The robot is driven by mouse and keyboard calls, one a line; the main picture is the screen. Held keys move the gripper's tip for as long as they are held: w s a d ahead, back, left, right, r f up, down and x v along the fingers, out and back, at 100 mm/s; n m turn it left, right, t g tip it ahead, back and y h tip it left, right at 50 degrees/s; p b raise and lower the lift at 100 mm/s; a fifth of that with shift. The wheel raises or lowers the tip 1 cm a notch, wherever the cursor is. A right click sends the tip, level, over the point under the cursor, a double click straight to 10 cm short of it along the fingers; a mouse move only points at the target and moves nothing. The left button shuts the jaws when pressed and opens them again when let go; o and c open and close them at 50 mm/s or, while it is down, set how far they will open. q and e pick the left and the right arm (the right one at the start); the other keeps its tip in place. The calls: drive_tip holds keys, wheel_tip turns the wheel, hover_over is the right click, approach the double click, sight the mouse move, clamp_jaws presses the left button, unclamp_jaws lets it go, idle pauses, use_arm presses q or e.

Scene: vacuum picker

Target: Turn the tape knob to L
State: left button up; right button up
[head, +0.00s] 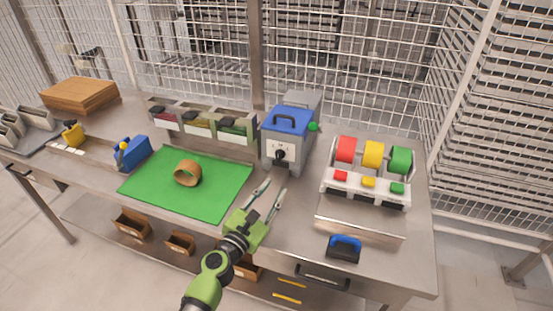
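A grey machine with a blue top and handle (292,119) stands at the back centre of the bench. A black knob (281,155) sits on its pale front plate. The markings around the knob are too small to read, so I cannot tell which letter it points to. My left gripper (276,187) is open and empty, with its two fingers spread, in front of and below the knob, apart from it in the picture. My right gripper is not in view.
A green mat (220,188) bears a brown tape ring (187,173). A rack with red, yellow and green rolls (372,156) stands right. A blue-handled black block (344,249) lies at the front. Several bins (198,123) stand behind the mat.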

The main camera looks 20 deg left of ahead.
sight(278, 156)
use_arm(q)
drive_tip(key=a+n+y, duration=0.1)
drive_tip(key=w+a+f+n, duration=0.1)
drive_tip(key=n, duration=0.1)
drive_tip(key=w+a+n+y, duration=0.1)
drive_tip(key=shift+a+f+n+y, duration=0.2)
drive_tip(key=shift+n+y, duration=0.1)
drive_tip(key=shift+w+a+f+n, duration=0.1)
drive_tip(key=shift+w+a+n, duration=0.1)
drive_tip(key=shift+a+n, duration=0.1)
drive_tip(key=shift+w, duration=0.25)
drive_tip(key=w, duration=0.4)
drive_tip(key=w+b, duration=0.1)
drive_tip(key=w, duration=0.3)
drive_tip(key=w+b, duration=0.1)
drive_tip(key=w, duration=0.4)
drive_tip(key=shift+d, duration=0.25)
clamp_jaws()
